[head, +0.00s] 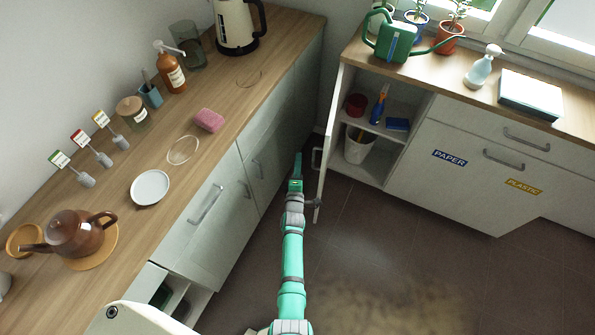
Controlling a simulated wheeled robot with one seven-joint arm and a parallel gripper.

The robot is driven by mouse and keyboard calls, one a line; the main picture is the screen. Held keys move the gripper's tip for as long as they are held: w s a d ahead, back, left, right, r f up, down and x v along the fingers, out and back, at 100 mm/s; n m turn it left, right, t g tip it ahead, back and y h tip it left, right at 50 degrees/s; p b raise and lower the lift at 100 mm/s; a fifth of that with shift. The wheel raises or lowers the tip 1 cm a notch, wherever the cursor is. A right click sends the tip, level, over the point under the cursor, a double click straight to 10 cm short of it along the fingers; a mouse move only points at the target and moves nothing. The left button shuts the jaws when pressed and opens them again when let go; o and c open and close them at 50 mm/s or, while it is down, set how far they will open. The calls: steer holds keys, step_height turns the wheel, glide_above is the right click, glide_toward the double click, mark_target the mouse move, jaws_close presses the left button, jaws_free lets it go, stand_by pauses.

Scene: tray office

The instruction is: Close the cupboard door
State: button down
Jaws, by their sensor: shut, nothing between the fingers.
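The cupboard door (330,136) is pale and stands open, swung out from the left side of the right-hand cabinet, seen nearly edge-on. Its bar handle (314,160) is on its left, outer face. The open cupboard (391,135) shows its shelves and contents to the right of the door. My gripper (298,157) is shut and empty, pointing away from me, left of the door on its outer side. It looks a little apart from the handle; contact cannot be made out. Part of my arm is close to the door's lower end.
Inside the cupboard are a red pot (356,105), a blue-and-orange tool (380,104), a blue box (397,124) and a white bin (358,146). The left counter's cabinets (215,220) flank my arm. Dark floor (400,240) is clear to the right.

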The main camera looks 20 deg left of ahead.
steer(key=shift+s+d+f, duration=0.1)
steer(key=shift+s+d, duration=0.05)
steer(key=shift+d, duration=1.9)
steer(key=shift+d, duration=0.1)
